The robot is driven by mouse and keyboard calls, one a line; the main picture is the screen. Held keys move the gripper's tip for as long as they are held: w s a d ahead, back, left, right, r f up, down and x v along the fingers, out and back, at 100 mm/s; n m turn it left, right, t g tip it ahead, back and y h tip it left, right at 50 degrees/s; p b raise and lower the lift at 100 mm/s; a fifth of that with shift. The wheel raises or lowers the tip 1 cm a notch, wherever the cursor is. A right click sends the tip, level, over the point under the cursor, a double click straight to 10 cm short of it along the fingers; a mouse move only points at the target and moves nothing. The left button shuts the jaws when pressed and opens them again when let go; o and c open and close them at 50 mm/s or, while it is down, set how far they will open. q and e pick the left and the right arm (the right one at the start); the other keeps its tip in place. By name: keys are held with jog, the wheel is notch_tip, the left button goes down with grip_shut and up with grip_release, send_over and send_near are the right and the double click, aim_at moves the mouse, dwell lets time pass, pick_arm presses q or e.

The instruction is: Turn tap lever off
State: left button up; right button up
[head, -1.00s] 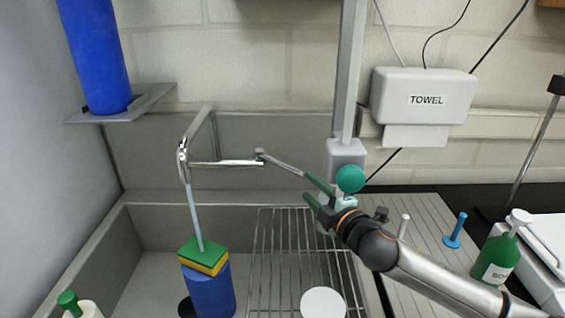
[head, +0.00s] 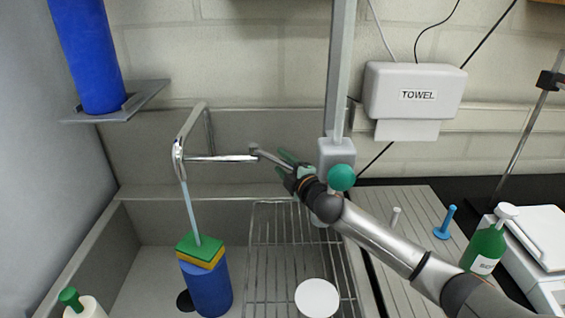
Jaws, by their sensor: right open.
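The chrome tap (head: 181,150) stands at the back of the sink, with water (head: 190,212) running from its spout onto a green and yellow sponge on a blue cylinder. A horizontal bar runs right from the tap to the grey tap lever (head: 272,155), which slants down to the right. My right gripper (head: 284,164) is open, with green-tipped fingers at the lever's free end. I cannot tell whether the fingers touch the lever. My left gripper is not in view.
The sponge (head: 200,251) lies on the blue cylinder (head: 208,288) in the sink. A wire rack (head: 268,245) with a white disc (head: 317,298) is to its right. A grey post with a teal ball (head: 341,177) stands close behind my right arm. A towel dispenser (head: 415,92) hangs on the wall.

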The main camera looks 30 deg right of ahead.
jog(key=shift+w, duration=0.1)
jog(key=shift+c, duration=0.4)
grip_shut()
dwell(1.0)
